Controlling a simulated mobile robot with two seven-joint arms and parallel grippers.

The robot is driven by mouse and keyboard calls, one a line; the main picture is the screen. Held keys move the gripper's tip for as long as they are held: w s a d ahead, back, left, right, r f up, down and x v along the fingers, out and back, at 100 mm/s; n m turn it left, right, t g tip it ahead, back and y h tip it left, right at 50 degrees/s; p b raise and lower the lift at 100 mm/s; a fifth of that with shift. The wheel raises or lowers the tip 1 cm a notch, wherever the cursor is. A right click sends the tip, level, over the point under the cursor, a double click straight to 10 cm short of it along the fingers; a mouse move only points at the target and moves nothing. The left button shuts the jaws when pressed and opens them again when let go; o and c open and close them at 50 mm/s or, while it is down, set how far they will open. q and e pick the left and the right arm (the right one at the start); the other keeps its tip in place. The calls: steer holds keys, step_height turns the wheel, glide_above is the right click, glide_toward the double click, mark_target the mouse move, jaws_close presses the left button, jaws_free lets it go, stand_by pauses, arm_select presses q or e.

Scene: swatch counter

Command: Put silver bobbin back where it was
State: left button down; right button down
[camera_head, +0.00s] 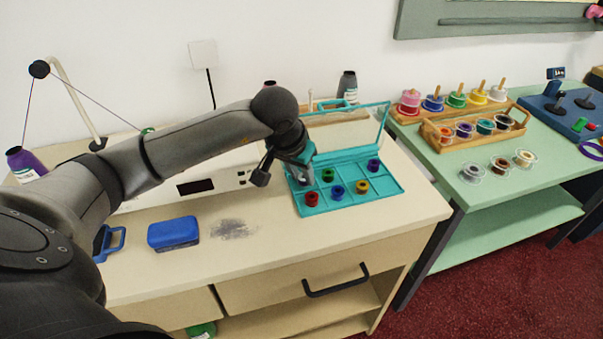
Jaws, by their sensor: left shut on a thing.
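My left gripper (301,178) reaches from the left over the open teal box (328,207), at its left back part. It is shut on a small greyish thing that looks like the silver bobbin, mostly hidden by the fingers. I cannot tell whether that thing touches the box floor. In the box's compartments are a red bobbin (312,199), a green bobbin (328,175), a blue bobbin (337,191), a yellow bobbin (362,186) and a purple bobbin (374,165). My right gripper is not in view.
The box's clear lid (350,128) stands open behind it. On the green table at right are a wooden rack (449,143) of spools and several loose clear spools (500,166).

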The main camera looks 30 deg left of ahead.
arm_select(q)
steer(key=c, duration=0.9)
jaws_free()
steer(key=shift+f, duration=0.1)
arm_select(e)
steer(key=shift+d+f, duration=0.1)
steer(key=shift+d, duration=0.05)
arm_select(q)
steer(key=shift+r, duration=0.45)
steer(key=shift+p+v, duration=1.2)
steer(key=shift+v, duration=4.55)
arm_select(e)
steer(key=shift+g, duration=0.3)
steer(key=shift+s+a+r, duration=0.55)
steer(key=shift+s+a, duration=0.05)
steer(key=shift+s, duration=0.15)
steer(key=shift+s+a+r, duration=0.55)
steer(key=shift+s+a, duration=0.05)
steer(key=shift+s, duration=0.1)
